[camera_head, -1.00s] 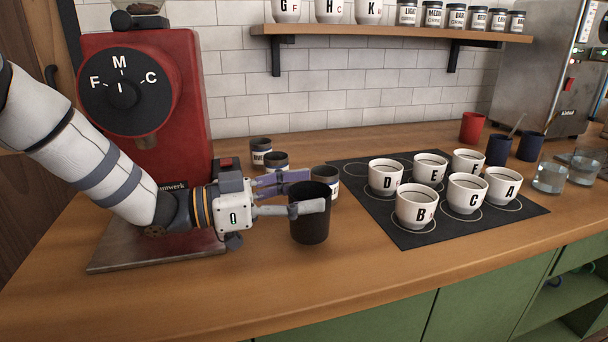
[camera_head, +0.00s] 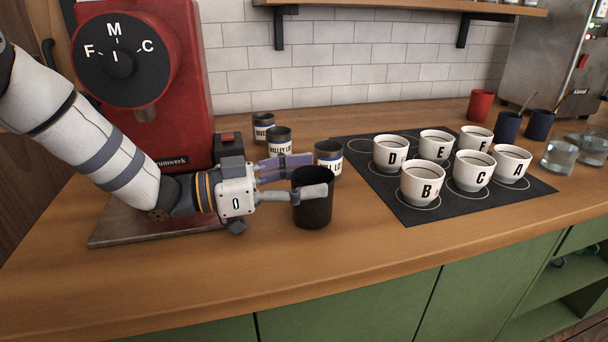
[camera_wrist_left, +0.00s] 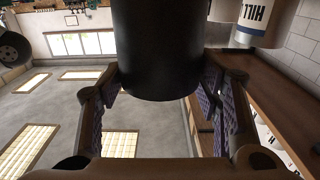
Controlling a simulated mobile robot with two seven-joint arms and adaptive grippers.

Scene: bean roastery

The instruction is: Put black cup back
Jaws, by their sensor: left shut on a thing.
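The black cup (camera_head: 313,212) is upright at the middle of the counter, in front of the labelled tins. My left gripper (camera_head: 316,176) comes from the left and is shut on it, with one finger across its near side and the other behind it. In the left wrist view the dark cup (camera_wrist_left: 165,50) fills the space between the two fingers. I cannot tell whether its base touches the counter. My right gripper is not in view.
Dark labelled tins (camera_head: 279,142) stand just behind the cup. A black mat (camera_head: 418,217) with several white lettered cups lies to the right. The red grinder (camera_head: 190,90) stands behind my left arm. The counter's front strip (camera_head: 200,280) is clear.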

